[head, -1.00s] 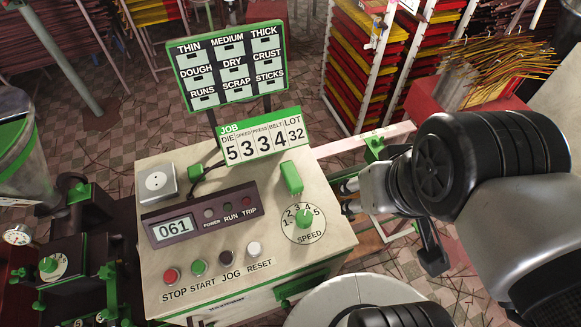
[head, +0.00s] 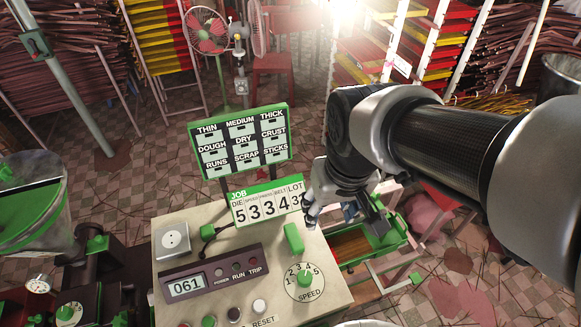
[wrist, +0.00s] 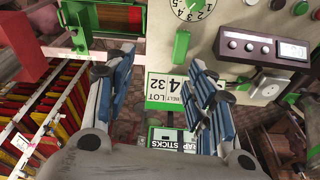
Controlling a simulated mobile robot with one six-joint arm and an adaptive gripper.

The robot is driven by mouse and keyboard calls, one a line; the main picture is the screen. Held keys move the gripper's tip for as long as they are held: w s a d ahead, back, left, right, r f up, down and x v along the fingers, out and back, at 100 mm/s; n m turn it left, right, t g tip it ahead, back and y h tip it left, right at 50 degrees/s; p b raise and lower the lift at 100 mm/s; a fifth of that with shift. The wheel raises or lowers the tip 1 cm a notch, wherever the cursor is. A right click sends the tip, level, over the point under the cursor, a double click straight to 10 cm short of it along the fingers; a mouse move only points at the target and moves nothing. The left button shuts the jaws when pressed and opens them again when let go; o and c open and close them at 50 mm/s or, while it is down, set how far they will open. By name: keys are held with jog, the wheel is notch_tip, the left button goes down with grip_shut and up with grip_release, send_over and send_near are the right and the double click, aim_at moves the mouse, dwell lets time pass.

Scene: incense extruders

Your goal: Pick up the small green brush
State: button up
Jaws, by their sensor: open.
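A small green block-like piece (head: 294,238), which looks like the brush, sits on the cream control panel top between the JOB sign and the speed dial. Bristles cannot be made out. It also shows in the wrist view (wrist: 180,47), near the top centre. My gripper (head: 311,208) is above the panel's far right corner, beside the right end of the JOB sign and apart from the green piece. In the wrist view my gripper (wrist: 162,60) has its blue-padded fingers wide apart with nothing between them.
The JOB sign (head: 267,203) stands close to my gripper, with a larger label board (head: 240,145) behind it. The speed dial (head: 304,281) and a grey switch box (head: 172,239) are on the panel. A green-edged tray (head: 352,247) lies to the right.

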jog(key=n+g+p, duration=0.1)
jog(key=g+p, duration=0.1)
jog(key=p, duration=0.4)
send_over(294, 236)
jog(key=f, duration=0.2)
jog(key=shift+n, duration=0.3)
notch_tip(294, 236, down, 12)
jog(key=shift+w+a+r+b, duration=0.1)
jog(key=shift+w+a+b, duration=0.05)
jog(key=shift+b, duration=0.35)
jog(key=f, duration=0.4)
jog(key=shift+s+f, duration=0.15)
jog(key=shift+s, duration=0.05)
jog(key=shift+f, duration=0.45)
jog(key=shift+c, duration=0.6)
grip_shut()
